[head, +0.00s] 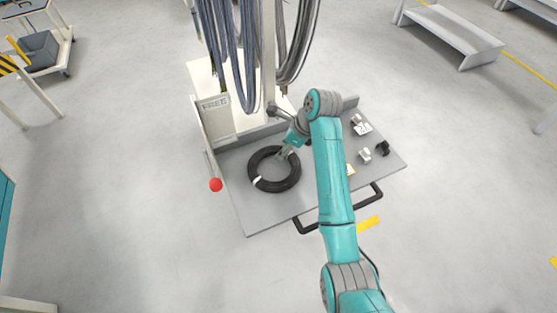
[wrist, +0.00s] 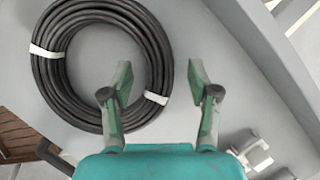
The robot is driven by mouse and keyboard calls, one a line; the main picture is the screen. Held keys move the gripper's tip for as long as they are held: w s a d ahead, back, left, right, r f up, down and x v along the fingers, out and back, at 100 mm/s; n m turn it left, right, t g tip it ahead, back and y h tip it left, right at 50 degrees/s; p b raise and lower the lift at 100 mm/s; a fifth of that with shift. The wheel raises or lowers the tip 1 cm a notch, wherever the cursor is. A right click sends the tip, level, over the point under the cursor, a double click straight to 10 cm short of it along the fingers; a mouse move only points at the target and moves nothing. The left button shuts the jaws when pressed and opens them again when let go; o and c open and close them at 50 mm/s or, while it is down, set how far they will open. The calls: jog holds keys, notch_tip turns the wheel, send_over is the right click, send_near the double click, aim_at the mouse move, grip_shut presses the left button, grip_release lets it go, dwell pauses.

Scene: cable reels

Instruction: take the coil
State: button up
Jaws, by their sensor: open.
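The coil (head: 276,186) is a black ring of cable lying flat on the grey platform (head: 250,222), with a white band showing on its left side. In the wrist view the coil (wrist: 45,85) fills the upper left, with white bands at left and right. My gripper (head: 286,153) is open and empty at the coil's upper right part. In the wrist view the fingers of my gripper (wrist: 160,75) appear either side of the coil's right rim, one over the hole and one outside. I cannot tell how high the fingertips are above the coil.
Bundles of grey and blue cable (head: 245,45) hang from a post behind the coil. A pale panel (head: 216,117) stands at the back left. A red ball (head: 215,184) is at the platform's left edge. Small white parts (head: 365,155) and a black clip (head: 382,148) lie to the right.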

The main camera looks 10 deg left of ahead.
jog(key=shift+a+f, duration=0.15)
jog(key=shift+f, duration=0.2)
grip_shut()
jog(key=shift+r, duration=0.1)
notch_tip(320, 180, up, 10)
dwell(0.6)
